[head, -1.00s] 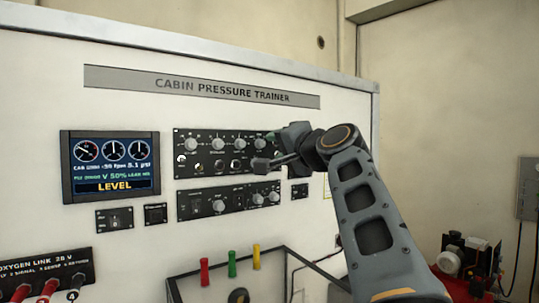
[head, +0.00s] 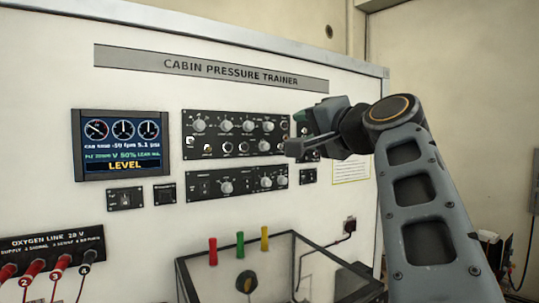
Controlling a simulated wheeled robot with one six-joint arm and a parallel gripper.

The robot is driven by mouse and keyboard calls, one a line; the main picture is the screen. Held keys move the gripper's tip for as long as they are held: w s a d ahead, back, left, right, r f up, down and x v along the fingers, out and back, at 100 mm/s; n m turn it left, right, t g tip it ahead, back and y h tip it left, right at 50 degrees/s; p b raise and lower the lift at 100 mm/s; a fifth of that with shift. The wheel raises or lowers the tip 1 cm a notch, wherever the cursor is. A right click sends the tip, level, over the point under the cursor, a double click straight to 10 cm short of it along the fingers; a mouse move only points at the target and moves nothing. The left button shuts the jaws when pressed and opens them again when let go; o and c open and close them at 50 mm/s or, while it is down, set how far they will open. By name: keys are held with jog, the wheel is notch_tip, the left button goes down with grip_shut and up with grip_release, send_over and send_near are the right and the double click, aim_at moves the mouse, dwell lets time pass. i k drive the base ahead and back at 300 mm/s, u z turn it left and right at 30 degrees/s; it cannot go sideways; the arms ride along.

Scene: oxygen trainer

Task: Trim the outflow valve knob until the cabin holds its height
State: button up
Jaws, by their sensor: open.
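The trainer board carries an upper knob panel (head: 233,134) with two rows of knobs and a lower panel (head: 236,183) with several knobs. The labels are too small to tell which is the outflow valve knob. The dark display (head: 122,145) at left shows dials, a reading of about -50 fpm, V 50% and the yellow word LEVEL. My gripper (head: 296,132) is open and empty at the right end of the upper panel, in front of the board. It hides part of that panel's right edge. No knob shows between its fingers.
Red plugs with cables (head: 38,268) stick out at lower left. Two small switch plates (head: 125,198) sit under the display. The board between them is bare.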

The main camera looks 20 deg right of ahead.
aim_at(264, 146)
jog(key=k, duration=1)
